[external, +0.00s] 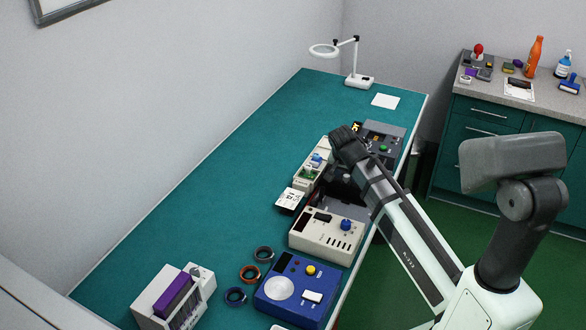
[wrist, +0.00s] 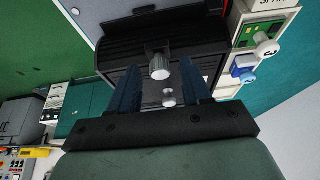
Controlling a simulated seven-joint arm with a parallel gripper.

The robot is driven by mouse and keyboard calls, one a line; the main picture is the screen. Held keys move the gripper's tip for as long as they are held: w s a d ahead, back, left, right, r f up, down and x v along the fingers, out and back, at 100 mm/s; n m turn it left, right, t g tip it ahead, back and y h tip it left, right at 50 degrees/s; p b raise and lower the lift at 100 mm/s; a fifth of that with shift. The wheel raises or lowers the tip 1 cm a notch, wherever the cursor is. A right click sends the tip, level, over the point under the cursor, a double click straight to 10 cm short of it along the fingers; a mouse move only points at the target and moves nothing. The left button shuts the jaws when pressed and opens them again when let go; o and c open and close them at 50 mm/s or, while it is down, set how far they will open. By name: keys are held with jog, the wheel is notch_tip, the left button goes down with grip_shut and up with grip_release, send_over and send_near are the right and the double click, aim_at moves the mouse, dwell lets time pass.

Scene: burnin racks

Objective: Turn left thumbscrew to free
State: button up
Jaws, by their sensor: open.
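In the wrist view, a black ribbed unit (wrist: 125,48) fills the upper middle. Two silver knurled thumbscrews show on its front: one (wrist: 160,68) lies between my fingertips in the picture, the other (wrist: 169,97) is lower, between the fingers. I cannot tell which is the left one. My gripper (wrist: 160,66) is open, with one dark blue finger on each side of the screws; no contact is visible. In the external view, the black unit (external: 346,190) is partly hidden behind my arm, and the thumbscrews and my fingertips cannot be made out.
A beige box with a blue knob (external: 328,235) stands close in front of the unit, and a grey box (external: 384,135) behind it. A beige module (external: 312,170) sits to its left. A blue box (external: 296,290) is nearer.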

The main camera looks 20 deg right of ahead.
jog(key=shift+c, duration=0.3)
grip_shut()
